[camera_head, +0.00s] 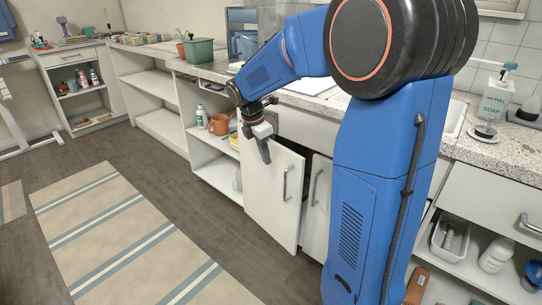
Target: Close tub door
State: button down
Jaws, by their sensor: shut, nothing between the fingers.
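A white cabinet door (266,198) under the counter, which I take for the tub door, stands ajar in the head view. Its right side, with a vertical metal handle (285,184), sticks out from the cabinet front, and a dark gap shows behind that edge. A second white door (317,205) with a similar handle is just to its right, partly hidden by my blue arm. My gripper (265,155) is shut and empty, pointing down at the upper part of the ajar door. I cannot tell whether it touches the door.
Open shelves (215,155) with a bottle and an orange jug lie left of the door. A striped rug (115,235) covers the floor at left, which is clear. A soap dispenser (492,103) stands on the speckled counter at right, above open shelves holding a basket and bottles.

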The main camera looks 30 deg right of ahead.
aim_at(293, 166)
jog(key=d+f, duration=0.5)
jog(key=f, duration=0.2)
jog(key=shift+d, duration=0.35)
jog(key=d, duration=0.4)
jog(key=shift+w+d+f, duration=0.1)
jog(key=shift+w+d, duration=0.1)
jog(key=shift+d, duration=0.2)
jog(key=shift+w+d, duration=0.1)
jog(key=shift+d, duration=0.45)
